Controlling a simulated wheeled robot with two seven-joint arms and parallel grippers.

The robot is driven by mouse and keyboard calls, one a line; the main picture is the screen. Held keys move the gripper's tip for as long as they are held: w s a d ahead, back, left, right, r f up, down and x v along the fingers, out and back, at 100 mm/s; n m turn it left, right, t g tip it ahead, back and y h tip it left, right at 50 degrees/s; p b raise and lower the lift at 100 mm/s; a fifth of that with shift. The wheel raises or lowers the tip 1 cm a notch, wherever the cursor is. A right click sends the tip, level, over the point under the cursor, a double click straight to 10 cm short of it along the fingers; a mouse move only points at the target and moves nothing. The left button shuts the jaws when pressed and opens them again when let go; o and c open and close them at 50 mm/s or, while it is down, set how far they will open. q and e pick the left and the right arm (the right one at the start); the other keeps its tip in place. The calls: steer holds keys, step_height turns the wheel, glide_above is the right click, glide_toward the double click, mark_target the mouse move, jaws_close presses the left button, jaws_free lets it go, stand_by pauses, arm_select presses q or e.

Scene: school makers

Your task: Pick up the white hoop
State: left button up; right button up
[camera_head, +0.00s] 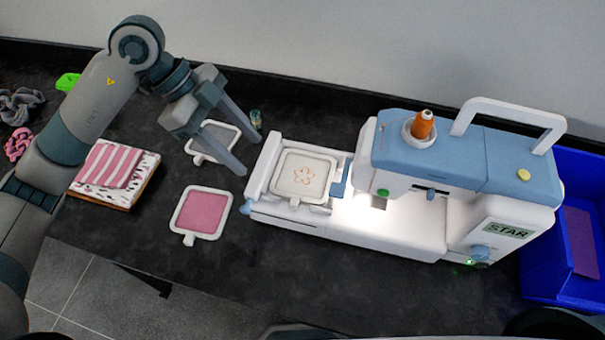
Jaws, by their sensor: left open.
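A white-framed hoop with grey fabric (200,150) lies on the dark table, partly hidden by my left gripper. A white-framed hoop with pink fabric (203,212) lies in front of it. My left gripper (250,156) is open and empty. Its fingers appear over the grey hoop and point toward the machine's left end; the height above the table is hard to tell. My right gripper is not in view.
Folded striped and patterned cloth (112,170) lies at left. Grey (20,104) and pink (18,144) scrunchies and a green item (67,82) lie farther left. An orange thread spool (423,125) tops the machine. A blue bin (575,235) stands at right.

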arm_select(q)
steer(key=shift+s+d+f, duration=0.1)
steer(key=p, duration=0.4)
glide_toward(294, 199)
steer(key=shift+s+d+f, duration=0.5)
steer(key=shift+d+f, duration=0.15)
steer(key=shift+d, duration=0.05)
steer(key=shift+d+f, duration=0.25)
steer(key=shift+f, duration=0.35)
steer(key=shift+d+f+p, duration=0.15)
steer(key=shift+f+p, duration=0.15)
steer(key=shift+p, duration=0.2)
steer(key=p+x, duration=0.2)
steer(key=x, duration=0.2)
steer(key=shift+w, duration=0.2)
steer(key=shift+f, duration=0.35)
